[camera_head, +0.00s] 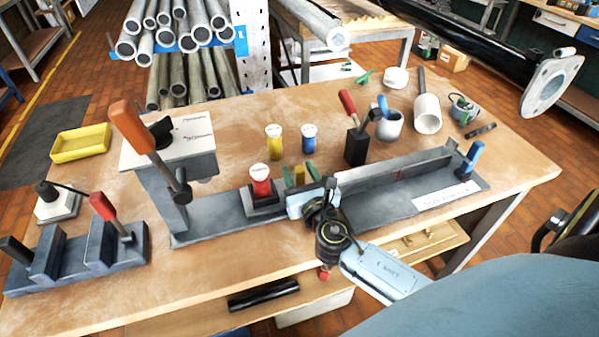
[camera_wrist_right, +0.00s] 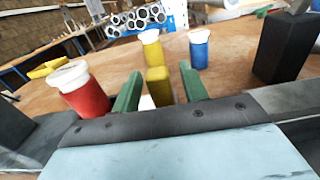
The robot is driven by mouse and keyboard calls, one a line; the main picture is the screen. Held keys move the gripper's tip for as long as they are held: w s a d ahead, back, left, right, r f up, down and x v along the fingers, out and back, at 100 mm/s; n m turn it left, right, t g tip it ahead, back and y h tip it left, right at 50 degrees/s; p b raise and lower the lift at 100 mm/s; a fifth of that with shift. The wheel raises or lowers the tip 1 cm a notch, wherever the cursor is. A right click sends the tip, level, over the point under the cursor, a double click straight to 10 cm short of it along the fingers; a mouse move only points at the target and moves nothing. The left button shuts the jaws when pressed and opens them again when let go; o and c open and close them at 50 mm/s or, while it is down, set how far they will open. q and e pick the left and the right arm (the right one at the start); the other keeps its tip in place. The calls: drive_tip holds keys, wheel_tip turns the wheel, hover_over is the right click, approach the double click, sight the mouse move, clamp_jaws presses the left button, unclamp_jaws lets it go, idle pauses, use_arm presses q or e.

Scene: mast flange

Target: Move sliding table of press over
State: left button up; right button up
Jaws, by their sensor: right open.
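The grey press (camera_head: 168,160) stands on the workbench with a raised orange-handled lever (camera_head: 133,127). Its long dark base (camera_head: 215,218) runs to the right. A low dark block, seemingly the sliding table (camera_head: 266,208), sits on this base right of the press head and carries a red white-capped cylinder (camera_head: 261,180). My right gripper (camera_head: 299,172) is over the base just right of it. Its green fingers are open, with a small yellow block (camera_wrist_right: 158,88) between them in the right wrist view. A gap shows on both sides; whether it belongs to the table I cannot tell.
Yellow (camera_head: 274,142) and blue (camera_head: 308,138) capped cylinders stand behind the gripper. A black block with a red lever (camera_head: 355,145) stands behind the base. A blue handle (camera_head: 469,158) is at the base's right end. A grey clamp (camera_head: 75,258) sits front left.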

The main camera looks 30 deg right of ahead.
sight(250, 193)
drive_tip(key=shift+c, duration=0.2)
clamp_jaws()
use_arm(q)
drive_tip(key=shift+s+r, duration=0.2)
drive_tip(key=shift+s, duration=0.25)
use_arm(e)
drive_tip(key=w+a, duration=0.1)
drive_tip(key=a, duration=0.6)
drive_tip(key=w+a, duration=0.1)
drive_tip(key=a, duration=0.3)
drive_tip(key=shift+w+a, duration=0.3)
drive_tip(key=shift+w, duration=0.05)
drive_tip(key=shift+o, duration=0.2)
unclamp_jaws()
drive_tip(key=shift+a, duration=0.15)
use_arm(q)
drive_tip(key=shift+f, duration=0.1)
use_arm(e)
drive_tip(key=v, duration=1.3)
drive_tip(key=shift+s, duration=0.2)
